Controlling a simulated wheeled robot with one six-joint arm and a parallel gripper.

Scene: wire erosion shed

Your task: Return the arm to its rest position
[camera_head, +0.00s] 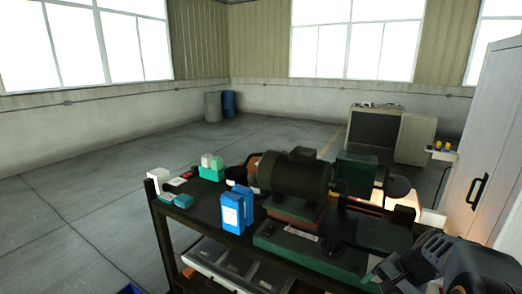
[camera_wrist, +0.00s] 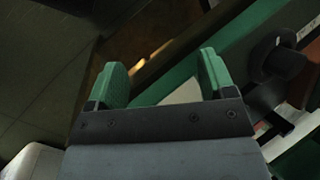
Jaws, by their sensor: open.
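My gripper (camera_wrist: 162,75) is open in the wrist view, with its two green-padded fingers spread apart and nothing held between them. In the head view, part of my arm shows at the lower right, close to the right end of the workbench (camera_head: 180,215); I cannot make out the fingertips there. In the wrist view the gripper points down past a green machine part (camera_wrist: 240,40) towards a dark area with a lit strip.
The bench holds a green motor-driven machine (camera_head: 292,178), blue boxes (camera_head: 232,212), a green holder (camera_head: 212,173) and small boxes (camera_head: 176,198). A grey cabinet (camera_head: 495,140) stands at right. An open cabinet (camera_head: 376,132) and barrels (camera_head: 214,106) are farther back. The left floor is clear.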

